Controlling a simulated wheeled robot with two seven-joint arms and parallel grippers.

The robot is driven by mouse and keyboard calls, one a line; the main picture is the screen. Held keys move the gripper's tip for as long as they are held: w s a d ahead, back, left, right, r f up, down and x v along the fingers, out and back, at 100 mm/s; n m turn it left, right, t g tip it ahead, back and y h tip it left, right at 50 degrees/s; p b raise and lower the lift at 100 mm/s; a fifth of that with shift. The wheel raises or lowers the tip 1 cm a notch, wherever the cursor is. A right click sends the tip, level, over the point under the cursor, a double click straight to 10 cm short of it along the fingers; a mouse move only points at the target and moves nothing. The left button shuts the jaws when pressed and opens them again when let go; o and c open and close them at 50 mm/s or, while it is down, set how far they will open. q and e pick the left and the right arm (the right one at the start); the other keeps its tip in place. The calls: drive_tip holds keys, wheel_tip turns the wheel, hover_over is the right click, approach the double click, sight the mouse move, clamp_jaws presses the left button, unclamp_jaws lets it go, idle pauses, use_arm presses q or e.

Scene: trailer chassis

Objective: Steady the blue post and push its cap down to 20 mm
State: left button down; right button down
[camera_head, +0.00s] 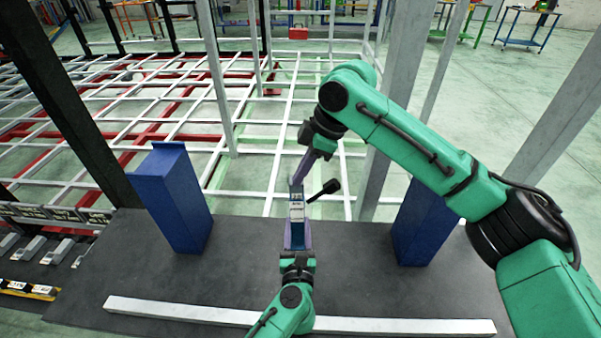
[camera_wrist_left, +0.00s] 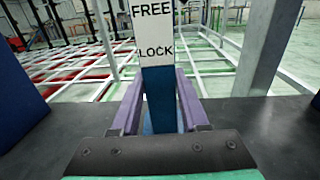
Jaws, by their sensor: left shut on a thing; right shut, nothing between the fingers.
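The slim blue post (camera_head: 296,238) stands upright at the middle of the dark platform. A white label (camera_head: 297,212) sits on its upper front; in the left wrist view the label (camera_wrist_left: 158,35) reads FREE and LOCK, above the blue post (camera_wrist_left: 160,100). My left gripper (camera_head: 298,246) is shut on the post from the near side; its purple fingers (camera_wrist_left: 160,100) lie on either side of it. My right gripper (camera_head: 298,182) is shut and points down at the post's top. I cannot tell whether it touches, and it partly hides the cap. A black-ended handle (camera_head: 328,189) sticks out right of the top.
Wide blue blocks stand left (camera_head: 172,197) and right (camera_head: 420,232) of the post. A long white bar (camera_head: 160,310) lies along the platform's (camera_head: 235,275) near edge. Grey uprights (camera_head: 392,100) rise behind, before a white and red frame (camera_head: 150,95).

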drive_tip(key=shift+c, duration=2.2)
unclamp_jaws()
drive_tip(key=shift+r, duration=0.1)
drive_tip(key=v, duration=1.2)
